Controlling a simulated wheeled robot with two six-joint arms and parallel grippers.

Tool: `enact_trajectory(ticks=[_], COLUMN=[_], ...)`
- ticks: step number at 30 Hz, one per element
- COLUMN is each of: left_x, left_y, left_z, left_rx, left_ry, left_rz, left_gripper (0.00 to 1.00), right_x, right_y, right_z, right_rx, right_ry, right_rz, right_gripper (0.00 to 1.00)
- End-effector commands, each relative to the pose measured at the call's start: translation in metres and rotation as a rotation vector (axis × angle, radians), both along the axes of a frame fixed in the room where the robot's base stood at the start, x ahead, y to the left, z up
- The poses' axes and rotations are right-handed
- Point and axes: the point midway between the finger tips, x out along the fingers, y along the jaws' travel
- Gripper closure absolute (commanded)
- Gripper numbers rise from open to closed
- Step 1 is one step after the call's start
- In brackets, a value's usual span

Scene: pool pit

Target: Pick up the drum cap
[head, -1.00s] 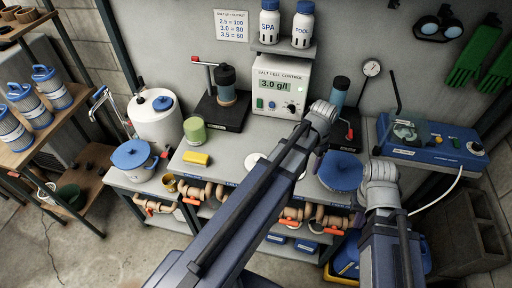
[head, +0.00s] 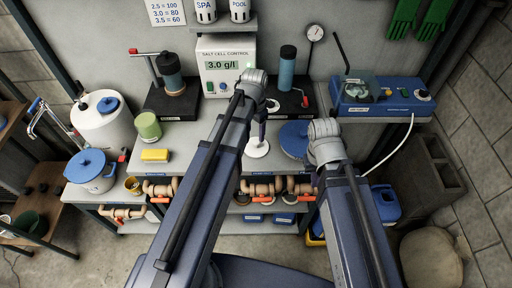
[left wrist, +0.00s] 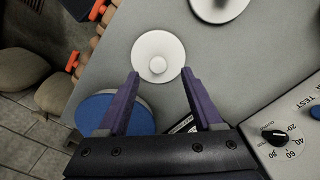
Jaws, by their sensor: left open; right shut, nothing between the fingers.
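My left gripper (head: 260,137) points down over the grey bench, at a white round disc (head: 257,148). In the left wrist view the gripper (left wrist: 160,73) is open and empty. Its fingertips lie near either side of the lower edge of this disc, which has a small central knob (left wrist: 158,66). A white drum (head: 104,131) at the back left carries a round blue cap (head: 108,104). I cannot tell for certain which piece is the drum cap. My right gripper (head: 307,160) is shut, mostly hidden behind its wrist, beside a blue disc (head: 293,138).
The blue disc (left wrist: 140,117) is partly behind a finger in the left wrist view; another white disc (left wrist: 218,6) is at its top. A salt cell control box (head: 226,70) stands behind. A yellow block (head: 155,155) and green canister (head: 148,126) are left. Pipes (head: 160,187) run below.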

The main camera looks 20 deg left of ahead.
Motion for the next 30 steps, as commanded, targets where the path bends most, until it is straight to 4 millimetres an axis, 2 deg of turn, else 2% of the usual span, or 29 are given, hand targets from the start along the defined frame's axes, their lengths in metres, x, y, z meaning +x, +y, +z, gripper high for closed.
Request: enact_trajectory(ticks=[12,21,30], left_x=[0.001,0.001,0.001], left_y=[-0.005,-0.005,-0.005], left_z=[-0.049,-0.049,-0.049], left_rx=[0.0,0.0,0.0], left_ry=[0.0,0.0,0.0], left_rz=[0.0,0.0,0.0], left_gripper=[0.33,0.33,0.67], right_x=[0.0,0.0,0.0], right_y=[0.0,0.0,0.0], right_z=[-0.049,-0.049,-0.049], right_rx=[0.0,0.0,0.0], right_ry=[0.0,0.0,0.0], right_rz=[0.0,0.0,0.0], right_gripper=[1.0,1.0,1.0])
